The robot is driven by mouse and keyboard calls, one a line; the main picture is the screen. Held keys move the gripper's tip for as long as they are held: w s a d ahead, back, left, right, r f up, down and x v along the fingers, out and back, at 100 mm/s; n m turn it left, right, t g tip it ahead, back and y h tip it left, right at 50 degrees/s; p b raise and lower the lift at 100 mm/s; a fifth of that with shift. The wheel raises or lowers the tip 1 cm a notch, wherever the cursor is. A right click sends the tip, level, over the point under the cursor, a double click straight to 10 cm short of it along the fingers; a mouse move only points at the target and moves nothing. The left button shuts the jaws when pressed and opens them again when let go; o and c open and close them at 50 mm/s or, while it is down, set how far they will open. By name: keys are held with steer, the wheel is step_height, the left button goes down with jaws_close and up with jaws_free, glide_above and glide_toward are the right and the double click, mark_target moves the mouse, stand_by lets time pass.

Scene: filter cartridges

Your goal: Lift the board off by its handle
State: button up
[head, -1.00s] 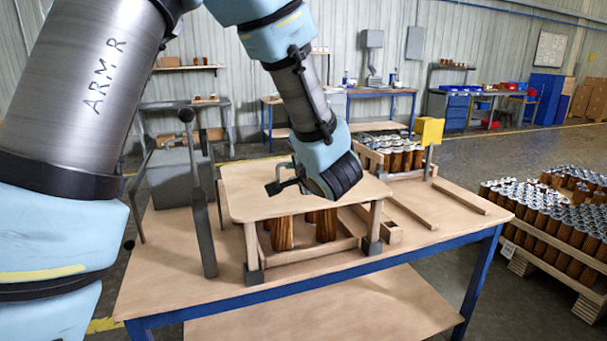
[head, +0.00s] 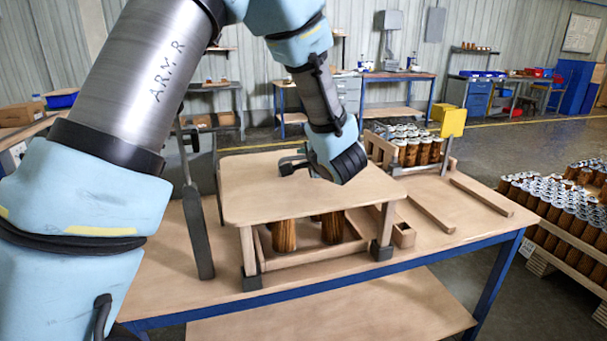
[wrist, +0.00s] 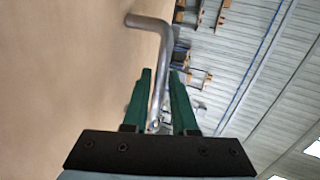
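The board (head: 255,190) is a flat wooden panel resting level on short posts above a wooden crate (head: 310,256). Brown cartridges (head: 284,236) show underneath it. The handle is a bent grey metal bar, seen close in the wrist view (wrist: 161,60) standing off the board's face (wrist: 70,70). My gripper (wrist: 160,74) has its two green fingers either side of the bar. A gap shows between the fingers, clearest on the left of the bar, so they look open around it. In the head view my wrist hides most of the handle and fingers.
A grey upright lever (head: 196,220) stands left of the board. A yellow box on a post (head: 453,122) and a tray of cartridges (head: 412,150) are behind right. Wooden rails (head: 425,214) lie on the table's right side. Stacked cartridges (head: 560,215) stand on a pallet at right.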

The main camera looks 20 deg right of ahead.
mark_target(303, 157)
steer(key=x, duration=0.4)
steer(key=shift+d+p, duration=0.15)
steer(key=shift+p, duration=0.2)
steer(key=shift+c, duration=0.3)
jaws_close()
steer(key=shift+r, duration=0.1)
stand_by(0.6)
